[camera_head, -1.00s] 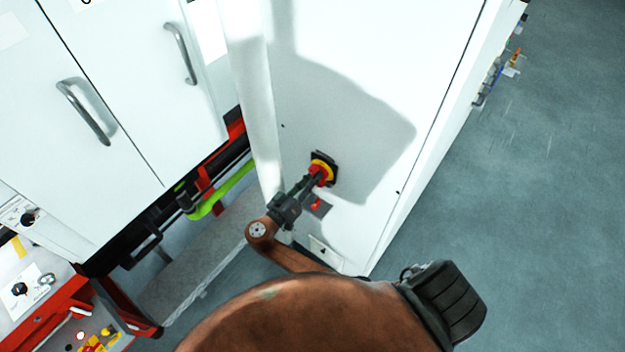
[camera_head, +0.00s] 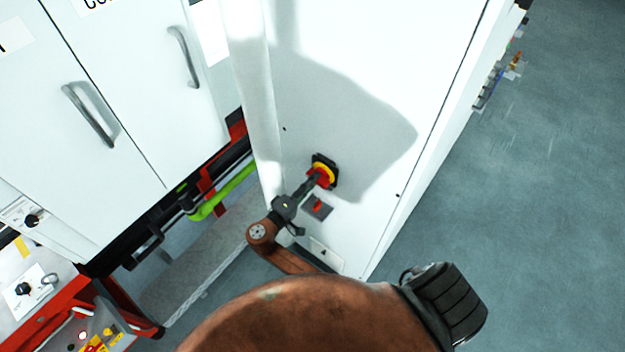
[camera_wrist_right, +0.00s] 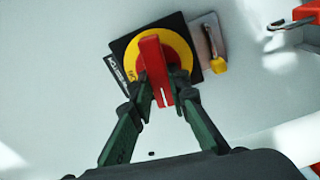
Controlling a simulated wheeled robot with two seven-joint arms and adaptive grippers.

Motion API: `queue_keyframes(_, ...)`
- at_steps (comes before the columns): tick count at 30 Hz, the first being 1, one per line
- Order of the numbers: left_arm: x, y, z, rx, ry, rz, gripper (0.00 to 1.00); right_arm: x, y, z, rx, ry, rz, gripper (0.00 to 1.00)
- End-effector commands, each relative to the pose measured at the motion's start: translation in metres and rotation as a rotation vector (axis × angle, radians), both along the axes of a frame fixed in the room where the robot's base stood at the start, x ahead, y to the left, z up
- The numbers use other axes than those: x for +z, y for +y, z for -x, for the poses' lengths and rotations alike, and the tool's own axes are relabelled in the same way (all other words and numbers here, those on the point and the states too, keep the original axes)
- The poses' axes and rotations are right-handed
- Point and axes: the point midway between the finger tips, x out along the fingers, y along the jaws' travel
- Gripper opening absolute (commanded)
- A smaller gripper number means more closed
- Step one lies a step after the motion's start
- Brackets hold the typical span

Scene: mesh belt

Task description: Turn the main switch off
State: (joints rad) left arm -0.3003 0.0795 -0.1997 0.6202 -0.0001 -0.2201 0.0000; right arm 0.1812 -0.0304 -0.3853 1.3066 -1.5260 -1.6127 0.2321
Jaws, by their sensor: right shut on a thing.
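The main switch (camera_head: 324,171) is a red handle on a yellow disc with a black square plate, on the white cabinet's side. In the right wrist view the switch's red handle (camera_wrist_right: 156,70) stands nearly upright in that picture, over the yellow disc (camera_wrist_right: 180,48). My right gripper (camera_head: 314,183) reaches the switch from the lower left. In the right wrist view its two dark fingers (camera_wrist_right: 163,92) lie on either side of the lower part of the red handle, shut on it. My left gripper is not in view.
The white cabinet (camera_head: 360,60) fills the middle. White doors with metal handles (camera_head: 90,115) are at left, above a red-framed control panel (camera_head: 100,335). Open grey floor (camera_head: 540,200) lies at right.

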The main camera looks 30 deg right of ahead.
Motion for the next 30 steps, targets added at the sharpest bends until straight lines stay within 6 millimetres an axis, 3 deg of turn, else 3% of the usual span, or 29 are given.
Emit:
queue_keyframes(10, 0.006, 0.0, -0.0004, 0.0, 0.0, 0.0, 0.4, 0.0, 0.0002, -0.0005, 0.001, 0.121, 0.051, 0.0)
queue_keyframes(26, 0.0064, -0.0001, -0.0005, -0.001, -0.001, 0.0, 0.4, -0.0007, 0.0004, -0.0006, 0.001, 0.14, 0.059, 0.0)
queue_keyframes(27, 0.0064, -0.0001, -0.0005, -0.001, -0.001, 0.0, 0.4, -0.0007, 0.0004, -0.0006, 0.001, 0.14, 0.059, 0.18)
queue_keyframes(30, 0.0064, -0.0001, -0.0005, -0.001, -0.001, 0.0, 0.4, -0.0008, 0.0003, -0.0005, 0.001, 0.14, 0.059, 0.25)
